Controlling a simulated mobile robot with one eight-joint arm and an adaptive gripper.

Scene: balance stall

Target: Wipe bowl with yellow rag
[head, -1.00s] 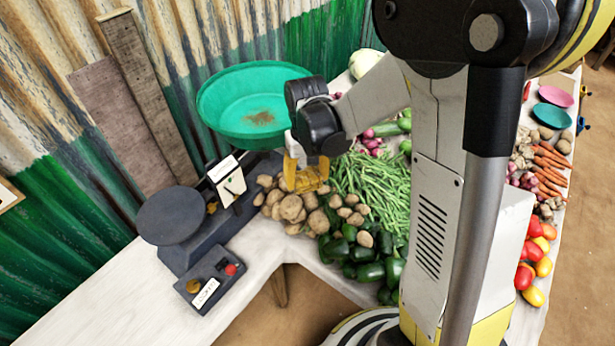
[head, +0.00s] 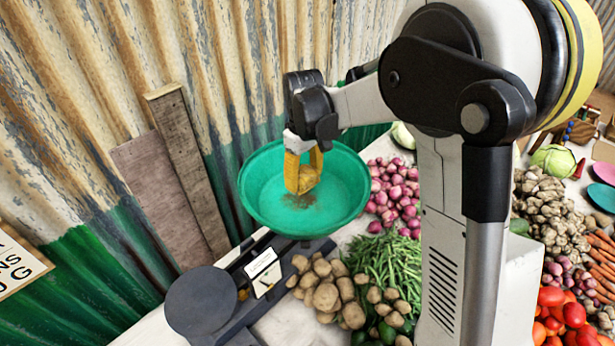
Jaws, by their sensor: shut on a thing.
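The green bowl (head: 262,212) sits on the far side of the dark balance scale, against the corrugated wall. A brown dirty patch (head: 299,201) shows on its inside bottom. My gripper (head: 303,178) points down over the bowl's inside, just above or at the dirty patch; I cannot tell whether it touches. It is shut on the yellow rag (head: 308,178), which is bunched between the yellow fingers and partly hidden by them.
The scale's round dark plate (head: 202,301) stands at the front left. Potatoes (head: 328,297), green beans (head: 385,262) and red onions (head: 395,190) lie close right of the bowl. Wooden boards (head: 185,170) lean on the wall behind. Tomatoes (head: 560,318) lie at the right.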

